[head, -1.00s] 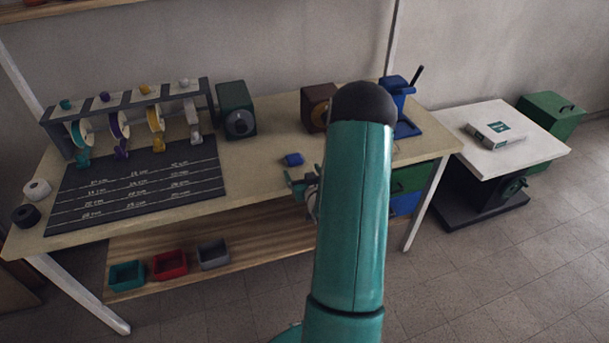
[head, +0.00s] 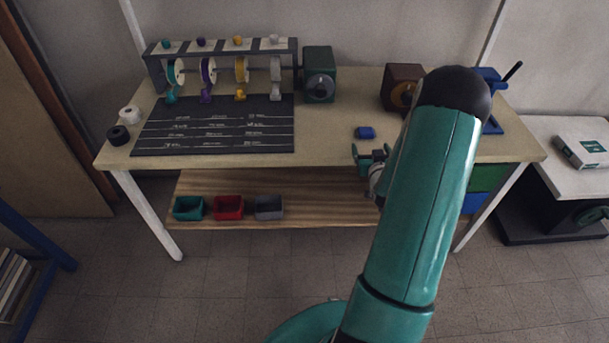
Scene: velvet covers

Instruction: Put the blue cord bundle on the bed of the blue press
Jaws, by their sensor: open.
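The blue cord bundle (head: 366,132) is a small dark-blue block lying on the tan workbench (head: 340,105), right of its middle. The blue press (head: 488,75) stands at the bench's back right corner with a dark lever pointing up. Its bed (head: 493,126) shows only in part, because my teal arm hides some of the press. My gripper (head: 369,152) is open and empty in front of the cord bundle, near the bench's front edge. It looks apart from the bundle, though the exact gap cannot be told.
A brown box (head: 402,86) and a green box (head: 319,74) stand at the bench back. A dark mat (head: 215,130) and a spool rack (head: 220,50) fill the left. Small bins (head: 229,207) sit on the lower shelf. A white-topped table (head: 570,170) is at right.

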